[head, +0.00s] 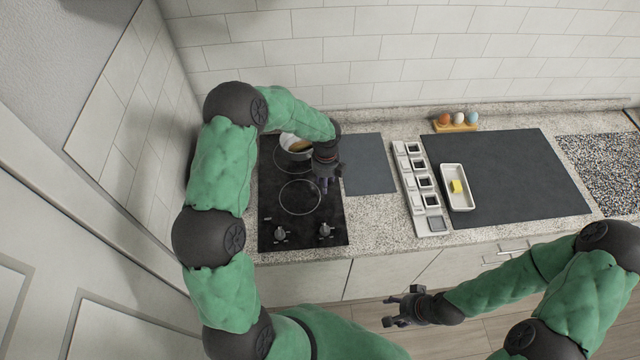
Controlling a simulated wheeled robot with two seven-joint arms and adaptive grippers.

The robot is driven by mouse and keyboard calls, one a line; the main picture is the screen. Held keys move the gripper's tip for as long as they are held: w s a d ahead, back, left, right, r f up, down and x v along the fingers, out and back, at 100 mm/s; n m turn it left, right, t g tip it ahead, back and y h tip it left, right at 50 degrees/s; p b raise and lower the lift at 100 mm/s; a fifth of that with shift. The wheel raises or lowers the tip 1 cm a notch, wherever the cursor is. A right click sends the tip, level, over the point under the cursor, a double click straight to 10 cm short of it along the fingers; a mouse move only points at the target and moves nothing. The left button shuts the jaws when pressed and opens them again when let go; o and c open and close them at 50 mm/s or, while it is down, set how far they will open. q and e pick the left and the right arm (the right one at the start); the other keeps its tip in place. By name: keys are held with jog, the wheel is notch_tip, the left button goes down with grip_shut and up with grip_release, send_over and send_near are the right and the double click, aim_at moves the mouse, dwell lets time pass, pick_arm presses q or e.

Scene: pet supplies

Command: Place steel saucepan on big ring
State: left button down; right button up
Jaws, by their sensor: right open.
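The steel saucepan (287,142) is at the back of the black cooktop (268,222), over the rear ring (279,168). My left arm hides part of it, and something brown shows at its inside or rim. I cannot tell whether it rests flat on the ring. The front ring (300,212) is bare. My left gripper (324,186) points down over the cooktop, just in front and to the right of the saucepan; its fingers are too small and dark to read. My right gripper (394,310) is open and empty, low in front of the counter.
Two knobs (281,234) sit at the cooktop's front. A dark board (368,165) lies right of it. Farther right are a row of small white dishes (422,185), a white tray (457,200) with a yellow block, a large dark mat (530,180) and an egg holder (456,127).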

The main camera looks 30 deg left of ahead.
pick_arm(q)
jog(key=a+f, duration=0.1)
jog(key=w+a+f, duration=0.1)
jog(key=w+f, duration=0.1)
jog(key=shift+a+f, duration=0.35)
jog(key=shift+a, duration=0.05)
jog(key=shift+f+p, duration=0.35)
jog(key=shift+f, duration=1.1)
jog(key=c, duration=0.8)
grip_release()
jog(key=shift+s+d, duration=0.1)
notch_tip(320, 180, up, 12)
jog(key=shift+f+b, duration=0.1)
jog(key=shift+b, duration=0.25)
